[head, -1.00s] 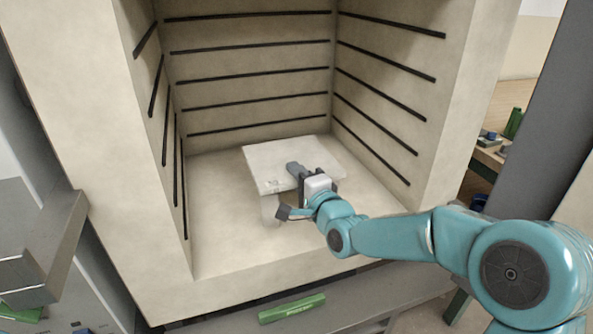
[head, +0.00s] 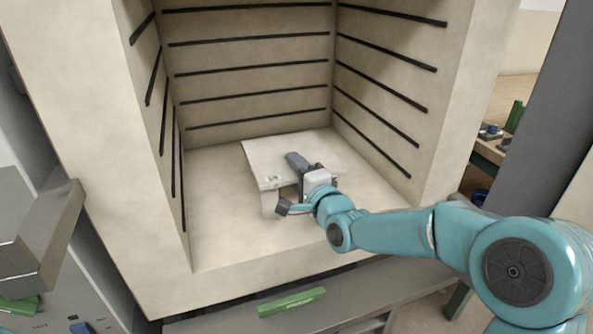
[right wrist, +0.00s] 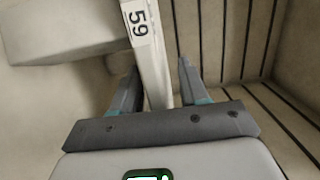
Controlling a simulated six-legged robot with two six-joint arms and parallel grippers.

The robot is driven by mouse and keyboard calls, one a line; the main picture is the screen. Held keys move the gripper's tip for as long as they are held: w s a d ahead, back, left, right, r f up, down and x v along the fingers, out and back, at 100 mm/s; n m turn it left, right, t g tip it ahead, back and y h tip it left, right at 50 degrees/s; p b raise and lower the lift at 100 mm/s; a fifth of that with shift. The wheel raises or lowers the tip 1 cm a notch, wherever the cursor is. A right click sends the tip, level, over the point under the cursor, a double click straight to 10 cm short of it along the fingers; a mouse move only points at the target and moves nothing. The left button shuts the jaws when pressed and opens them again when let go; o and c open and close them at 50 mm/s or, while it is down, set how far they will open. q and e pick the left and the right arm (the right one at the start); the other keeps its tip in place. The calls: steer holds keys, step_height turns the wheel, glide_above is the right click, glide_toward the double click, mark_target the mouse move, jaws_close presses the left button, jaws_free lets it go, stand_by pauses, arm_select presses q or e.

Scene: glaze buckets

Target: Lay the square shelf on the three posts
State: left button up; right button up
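The square shelf (head: 262,152) is a pale flat slab lying low and about level inside the kiln, its front edge toward me. A pale post (head: 268,205) stands under its front left part; any other posts are hidden. My right gripper (head: 297,163) is at the shelf's front edge, one finger above it. In the right wrist view the fingers (right wrist: 157,82) straddle the shelf's edge (right wrist: 155,72), marked 59. A gap shows beside the right finger, and the left finger is close to the slab. A post (right wrist: 65,32) meets the shelf there. My left gripper is out of view.
The kiln walls (head: 250,75) with dark grooves enclose the shelf at back, left and right. Bare kiln floor (head: 215,215) lies left of the shelf. A green bar (head: 291,302) is below the kiln's front. A bench with small items stands far right.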

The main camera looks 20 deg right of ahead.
steer(key=shift+r+p, duration=0.5)
steer(key=shift+p, duration=0.15)
steer(key=shift+s+d, duration=0.1)
steer(key=shift+s, duration=0.3)
steer(key=s+d, duration=0.2)
steer(key=s, duration=0.9)
steer(key=shift+s, duration=0.15)
